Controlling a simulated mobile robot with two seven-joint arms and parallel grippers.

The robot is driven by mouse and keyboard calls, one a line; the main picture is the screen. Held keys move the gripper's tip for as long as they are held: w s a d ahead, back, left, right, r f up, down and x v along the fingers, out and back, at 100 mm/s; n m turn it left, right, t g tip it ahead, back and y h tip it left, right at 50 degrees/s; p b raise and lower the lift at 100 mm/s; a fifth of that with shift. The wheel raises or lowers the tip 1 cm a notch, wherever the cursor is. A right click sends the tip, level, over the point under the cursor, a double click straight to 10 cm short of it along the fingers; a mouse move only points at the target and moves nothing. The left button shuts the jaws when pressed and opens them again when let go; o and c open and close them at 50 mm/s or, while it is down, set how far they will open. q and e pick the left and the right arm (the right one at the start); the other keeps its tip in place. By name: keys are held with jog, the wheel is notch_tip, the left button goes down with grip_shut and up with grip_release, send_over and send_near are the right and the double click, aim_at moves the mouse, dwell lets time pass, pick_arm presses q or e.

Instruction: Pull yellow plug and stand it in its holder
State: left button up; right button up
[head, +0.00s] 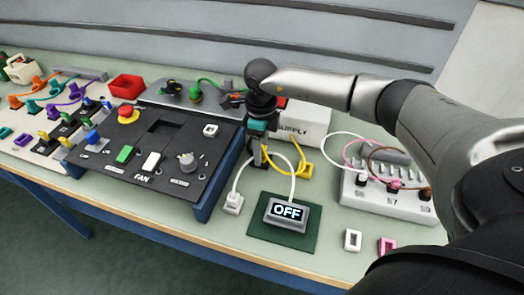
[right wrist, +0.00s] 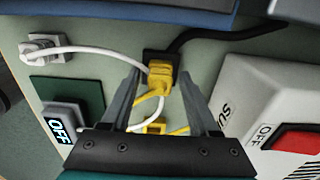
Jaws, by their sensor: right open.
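The yellow plug (right wrist: 158,76) sits in a black socket (right wrist: 161,57) on the bench, with a thin yellow cable running from it. In the right wrist view my right gripper (right wrist: 160,80) is open, its fingers on either side of the plug with gaps visible. In the head view my right gripper (head: 258,158) points down in front of the white supply box and mostly hides the plug. A second yellow piece, perhaps the holder, (head: 303,169) lies to the right of the gripper; a yellow piece (right wrist: 155,127) also shows between the fingers, partly hidden. My left gripper is out of view.
The white supply box (head: 305,123) with a red switch (right wrist: 298,139) stands close beside the gripper. An OFF display (head: 287,211) sits on a green mat, with a white plug (head: 233,203) and cable nearby. The black control panel (head: 120,168) is left; a white socket block (head: 375,203) is right.

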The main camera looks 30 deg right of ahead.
dwell(0.5)
grip_shut()
dwell(0.3)
dwell(0.9)
jog(key=o, duration=0.6)
grip_release()
notch_tip(320, 180, up, 15)
jog(key=shift+r+p, duration=0.1)
jog(key=shift+p, duration=0.7)
